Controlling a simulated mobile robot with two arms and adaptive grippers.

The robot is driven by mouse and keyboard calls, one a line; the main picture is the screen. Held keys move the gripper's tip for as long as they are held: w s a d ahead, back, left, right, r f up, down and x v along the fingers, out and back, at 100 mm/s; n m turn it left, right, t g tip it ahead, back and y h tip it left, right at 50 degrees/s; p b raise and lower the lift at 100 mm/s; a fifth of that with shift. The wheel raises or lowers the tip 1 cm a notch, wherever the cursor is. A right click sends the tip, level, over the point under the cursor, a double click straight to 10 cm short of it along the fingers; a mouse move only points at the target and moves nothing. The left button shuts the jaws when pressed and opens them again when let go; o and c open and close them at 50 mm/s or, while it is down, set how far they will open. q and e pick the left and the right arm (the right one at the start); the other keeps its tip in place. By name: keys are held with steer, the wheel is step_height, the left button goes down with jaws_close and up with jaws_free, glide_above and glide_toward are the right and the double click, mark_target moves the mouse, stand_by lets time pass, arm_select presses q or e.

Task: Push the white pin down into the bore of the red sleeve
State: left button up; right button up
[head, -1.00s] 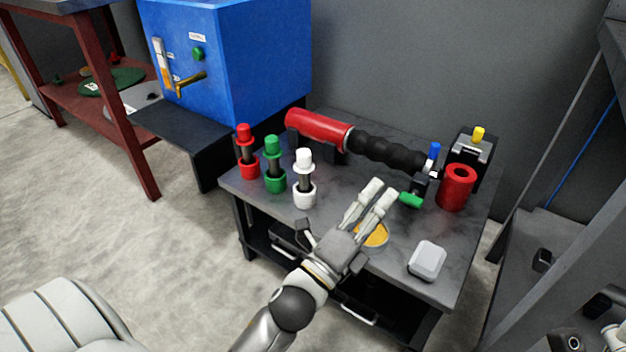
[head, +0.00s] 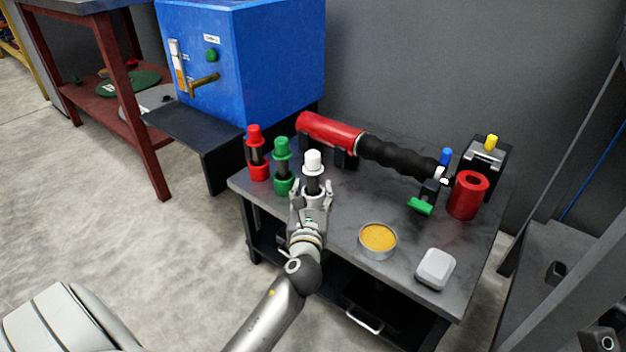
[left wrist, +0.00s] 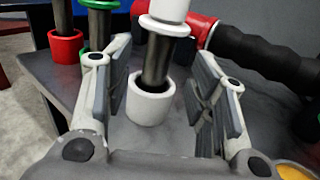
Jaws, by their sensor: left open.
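The white pin (head: 313,160) has a white head and a dark shaft, and stands upright in a short white collar (left wrist: 152,101) at the table's left front. My left gripper (head: 312,187) is open, just in front of the pin. In the left wrist view the pin's shaft (left wrist: 157,60) shows between the two spread fingers, with a gap on each side. The pin's lower end is hidden inside the white collar. The thick red sleeve (head: 467,196) stands at the right of the table, with a dark open bore on top. My right gripper is in neither view.
A green pin (head: 282,150) and a red pin (head: 254,140) stand close to the left. A red and black tool (head: 360,145) lies behind. An orange-filled tin (head: 377,239) and a pale box (head: 435,268) are at the front right. A yellow-topped block (head: 490,155) stands behind the sleeve.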

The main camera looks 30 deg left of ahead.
mark_target(312, 184)
arm_select(q)
steer(key=b+x, duration=0.2)
steer(key=x, duration=0.2)
steer(key=shift+w+a+f+b, duration=0.15)
steer(key=shift+a+b, duration=0.05)
steer(key=shift+b, duration=0.1)
steer(key=shift+w+a, duration=0.25)
steer(key=shift+w, duration=0.2)
jaws_close()
